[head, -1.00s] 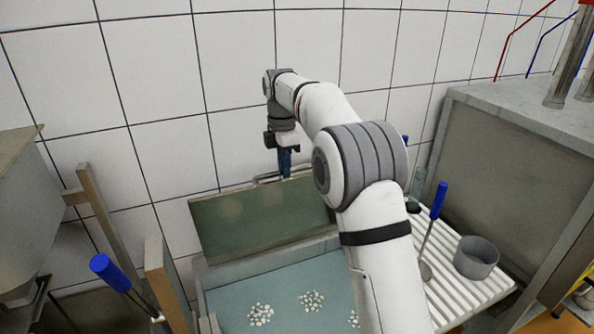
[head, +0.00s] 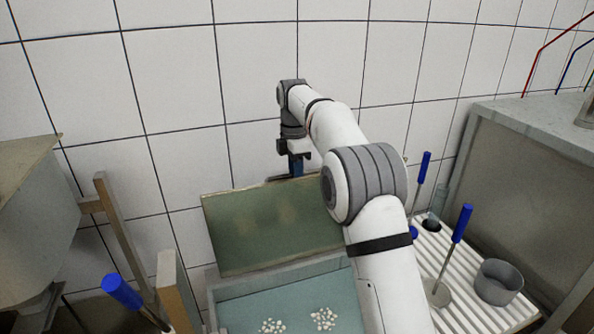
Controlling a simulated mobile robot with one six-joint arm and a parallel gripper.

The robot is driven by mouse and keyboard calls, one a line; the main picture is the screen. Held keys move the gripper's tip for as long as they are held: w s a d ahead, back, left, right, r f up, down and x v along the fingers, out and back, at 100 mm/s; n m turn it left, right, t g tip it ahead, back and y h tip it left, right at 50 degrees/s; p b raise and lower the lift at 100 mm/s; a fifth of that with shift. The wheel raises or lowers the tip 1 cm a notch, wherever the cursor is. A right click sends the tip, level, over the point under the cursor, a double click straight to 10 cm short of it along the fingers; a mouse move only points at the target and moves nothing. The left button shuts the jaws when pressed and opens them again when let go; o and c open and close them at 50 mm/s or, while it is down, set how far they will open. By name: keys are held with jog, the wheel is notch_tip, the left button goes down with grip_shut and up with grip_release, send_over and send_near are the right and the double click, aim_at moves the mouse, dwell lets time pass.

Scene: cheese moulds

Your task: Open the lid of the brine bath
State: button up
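The brine bath (head: 345,266) is at the bottom middle of the head view, with blue-green liquid and white clumps in it. Its green lid (head: 270,228) stands raised and tilted back at the rear of the bath, so the bath is open. My gripper (head: 296,168) is at the lid's top edge, pointing down, in front of the tiled wall. My arm hides the right part of the bath and the lid's right end. The fingertips are small and partly behind the lid edge, so I cannot tell whether they are open or shut.
A white slatted rack (head: 470,290) on the right holds a grey cup (head: 497,282) and blue-handled tools (head: 461,224). A grey metal cabinet (head: 520,180) stands behind it. A grey vat (head: 25,215) and wooden posts (head: 120,235) are on the left. The tiled wall is close behind.

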jog(key=shift+o, duration=0.7)
jog(key=shift+s+d+r, duration=0.1)
jog(key=shift+s+r, duration=0.05)
jog(key=shift+r, duration=0.15)
notch_tip(320, 180, up, 8)
jog(key=shift+w, duration=0.25)
jog(key=shift+f, duration=0.15)
jog(key=t+b, duration=0.1)
jog(key=b, duration=0.1)
jog(key=shift+s+d+b, duration=0.25)
jog(key=shift+s+b, duration=0.1)
jog(key=shift+t+y, duration=0.5)
jog(key=shift+t, duration=0.1)
jog(key=f+b, duration=0.1)
jog(key=f, duration=0.2)
jog(key=f+b, duration=0.1)
jog(key=f, duration=0.2)
jog(key=shift+s+d, duration=0.2)
jog(key=shift+c, duration=0.3)
